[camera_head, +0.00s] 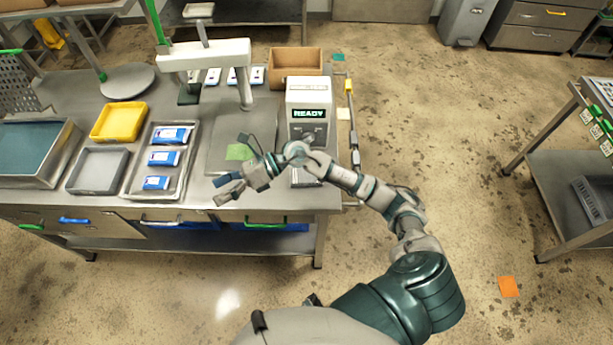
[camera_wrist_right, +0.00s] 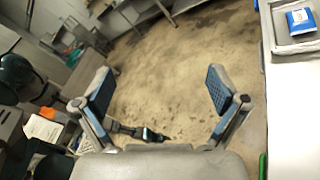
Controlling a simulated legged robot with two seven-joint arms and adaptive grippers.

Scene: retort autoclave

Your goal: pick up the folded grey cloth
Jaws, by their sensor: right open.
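My right gripper (camera_head: 236,167) is open and empty above the front edge of the steel bench (camera_head: 190,208), left of the READY machine. In the right wrist view its two blue-padded fingers (camera_wrist_right: 160,92) stand wide apart, with only floor between them. I cannot make out a folded grey cloth in either view; my right arm and gripper cover part of the bench. I cannot see my left gripper in the head view.
The bench holds a yellow tray (camera_head: 119,121), a grey tray (camera_head: 98,171), a steel tray (camera_head: 133,192) with blue-white packets (camera_head: 166,158), a READY machine (camera_head: 308,108) and a cardboard box (camera_head: 296,62). A shelf cart (camera_head: 566,150) stands right. Open floor (camera_head: 450,130) lies between.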

